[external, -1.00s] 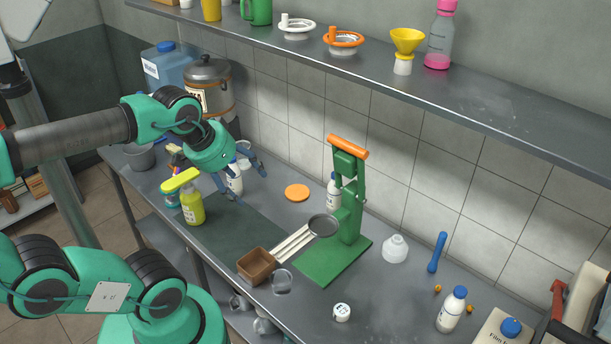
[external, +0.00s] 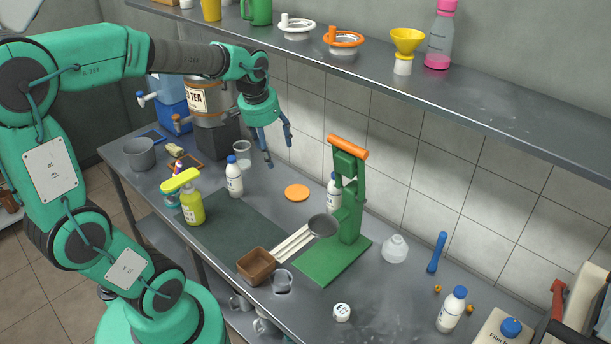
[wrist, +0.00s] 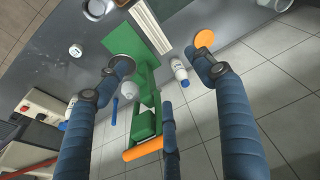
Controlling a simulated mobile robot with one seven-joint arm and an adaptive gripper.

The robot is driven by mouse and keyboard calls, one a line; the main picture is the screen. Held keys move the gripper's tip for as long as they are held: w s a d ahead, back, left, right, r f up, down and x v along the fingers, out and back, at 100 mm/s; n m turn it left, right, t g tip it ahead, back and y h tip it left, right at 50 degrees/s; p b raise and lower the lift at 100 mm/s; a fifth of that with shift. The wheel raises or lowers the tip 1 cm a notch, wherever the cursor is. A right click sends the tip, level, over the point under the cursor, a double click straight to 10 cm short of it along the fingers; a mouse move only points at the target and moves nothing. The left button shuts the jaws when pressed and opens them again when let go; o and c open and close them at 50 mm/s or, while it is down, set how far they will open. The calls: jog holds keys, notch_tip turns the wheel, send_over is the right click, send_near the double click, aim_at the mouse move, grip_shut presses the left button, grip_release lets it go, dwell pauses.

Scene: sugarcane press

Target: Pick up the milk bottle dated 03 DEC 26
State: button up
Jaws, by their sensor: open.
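Three white milk bottles with blue caps stand on the counter in the external view: one at left (external: 234,180), one partly hidden behind the green press (external: 333,191), one at front right (external: 450,312). No date is legible on any of them. My gripper (external: 278,152) is open and empty, raised above the counter, right of the left bottle and toward the back wall. In the wrist view, the bottle by the press (wrist: 179,68) lies near the gap between my spread fingers (wrist: 163,70); the front right bottle is partly hidden at the left.
The green press (external: 348,215) with an orange handle stands mid-counter. An orange disc (external: 297,192) lies between the left bottle and the press. The shelf (external: 400,75) overhangs the back.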

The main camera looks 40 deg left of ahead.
jog(key=w+a+f+n+g+p, duration=0.2)
jog(key=w+a+f+g, duration=0.1)
jog(key=w+a+f, duration=0.9)
jog(key=n+b, duration=0.2)
jog(key=b, duration=0.2)
send_near(335, 195)
jog(key=f, duration=0.1)
jog(key=w+a+f, duration=0.1)
jog(key=f, duration=0.1)
jog(key=w+a+f, duration=0.1)
jog(key=f, duration=0.1)
jog(key=shift+a, duration=0.1)
jog(key=shift+f, duration=0.15)
jog(key=shift+f+b, duration=0.75)
jog(key=shift+f, duration=2.9)
jog(key=c, duration=1.6)
